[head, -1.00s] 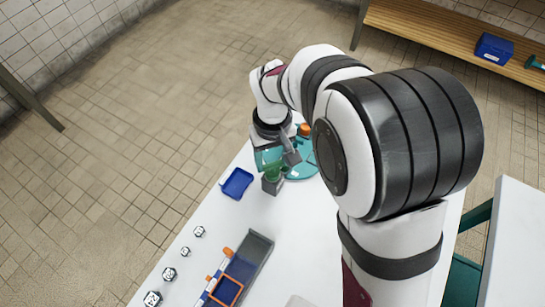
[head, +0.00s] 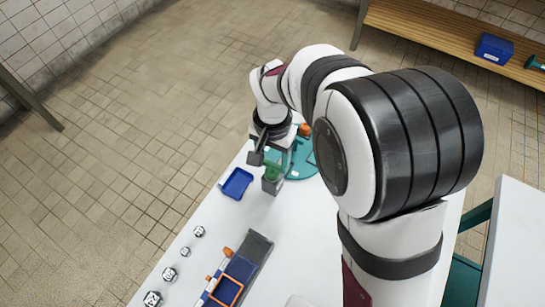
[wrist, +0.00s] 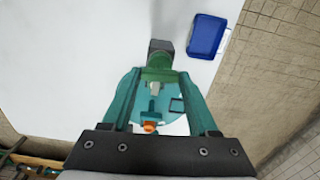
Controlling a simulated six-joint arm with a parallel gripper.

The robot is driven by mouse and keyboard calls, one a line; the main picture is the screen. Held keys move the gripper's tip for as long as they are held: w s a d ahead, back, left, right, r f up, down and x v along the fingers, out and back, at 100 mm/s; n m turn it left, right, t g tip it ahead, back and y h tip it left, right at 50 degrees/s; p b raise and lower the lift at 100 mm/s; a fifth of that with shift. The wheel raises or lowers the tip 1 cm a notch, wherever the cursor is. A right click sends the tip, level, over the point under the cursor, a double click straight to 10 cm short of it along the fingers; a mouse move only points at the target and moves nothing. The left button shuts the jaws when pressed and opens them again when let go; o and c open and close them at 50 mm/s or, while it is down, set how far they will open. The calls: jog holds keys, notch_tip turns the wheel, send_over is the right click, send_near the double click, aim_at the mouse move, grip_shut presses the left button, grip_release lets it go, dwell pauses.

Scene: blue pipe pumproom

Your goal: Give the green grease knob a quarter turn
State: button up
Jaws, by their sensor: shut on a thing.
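The green grease knob (head: 272,169) sits on top of a small grey block (head: 271,186) on the white table. In the wrist view the knob (wrist: 160,61) shows between the ends of my two teal fingers, in front of the dark block (wrist: 160,45). My gripper (head: 272,163) is shut on the knob, coming in from the far side of the table; it also shows in the wrist view (wrist: 160,74). The fingers hide part of the knob.
A teal disc (head: 302,170) with an orange part (head: 304,130) lies behind the block. A blue tray (head: 237,184) is left of it. The table between tray and rack is clear.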

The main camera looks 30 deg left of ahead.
aim_at(273, 164)
jog(key=shift+m, duration=0.4)
jog(key=o, duration=1.4)
jog(key=shift+r, duration=0.1)
notch_tip(273, 164, up, 16)
jog(key=shift+f, duration=0.15)
